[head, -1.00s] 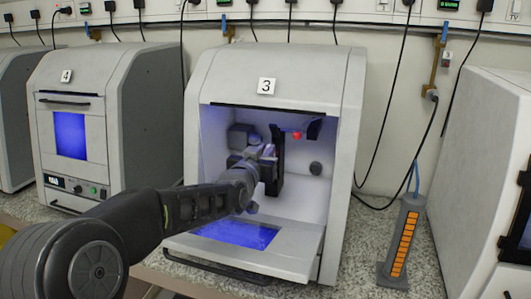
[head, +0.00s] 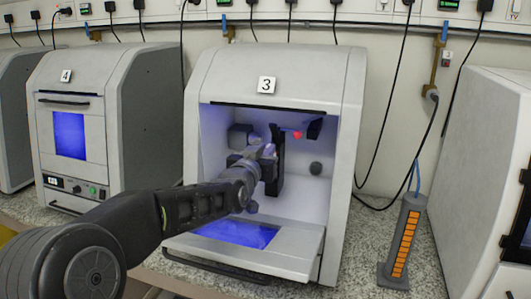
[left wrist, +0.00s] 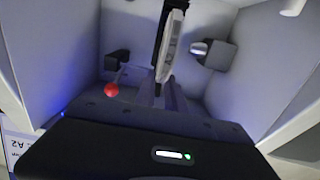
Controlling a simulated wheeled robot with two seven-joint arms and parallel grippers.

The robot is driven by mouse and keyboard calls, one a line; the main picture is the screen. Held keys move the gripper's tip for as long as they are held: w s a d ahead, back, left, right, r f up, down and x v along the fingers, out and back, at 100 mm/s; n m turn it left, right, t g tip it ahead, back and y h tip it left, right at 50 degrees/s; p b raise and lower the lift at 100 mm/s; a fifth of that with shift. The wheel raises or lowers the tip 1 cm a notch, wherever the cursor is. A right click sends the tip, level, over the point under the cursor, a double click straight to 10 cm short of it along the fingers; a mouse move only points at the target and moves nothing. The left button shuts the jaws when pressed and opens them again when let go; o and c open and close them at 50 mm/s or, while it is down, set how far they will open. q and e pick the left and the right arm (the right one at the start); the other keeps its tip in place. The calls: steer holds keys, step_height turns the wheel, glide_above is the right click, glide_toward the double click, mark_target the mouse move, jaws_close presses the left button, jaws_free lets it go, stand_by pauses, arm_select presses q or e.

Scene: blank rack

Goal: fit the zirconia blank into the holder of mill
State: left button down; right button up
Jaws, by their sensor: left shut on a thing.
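My left gripper (head: 267,152) is inside the open chamber of mill 3 (head: 345,100). It is shut on the zirconia blank, a pale disc (left wrist: 173,44) seen nearly edge-on in the left wrist view. The disc stands upright beyond the gripper body, against a dark upright part. In the head view the blank is mostly hidden by my gripper and wrist. A black upright piece (head: 277,172) stands at the gripper, and I cannot tell whether the blank touches the holder or sits in it. My right gripper is not in view.
The mill's door (head: 285,262) is folded down in front. Inside are a grey block (head: 238,137), a red ball (head: 297,135) and a dark bracket (head: 314,129). Mill 4 (head: 100,80) stands closed at left. An orange-slotted rack (head: 404,240) stands at right on the speckled bench.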

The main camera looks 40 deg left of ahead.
arm_select(q)
steer(key=shift+f+b+x, duration=0.2)
steer(key=shift+b+x, duration=0.05)
steer(key=shift+x, duration=0.75)
steer(key=shift+f+b+x, duration=0.2)
steer(key=shift+x, duration=0.75)
steer(key=c, duration=1.4)
jaws_free()
steer(key=shift+o, duration=0.4)
steer(key=shift+f, duration=0.15)
steer(key=shift+s, duration=0.1)
steer(key=b+v, duration=0.2)
steer(key=v, duration=0.5)
steer(key=shift+s+d, duration=0.2)
steer(key=shift+s, duration=0.1)
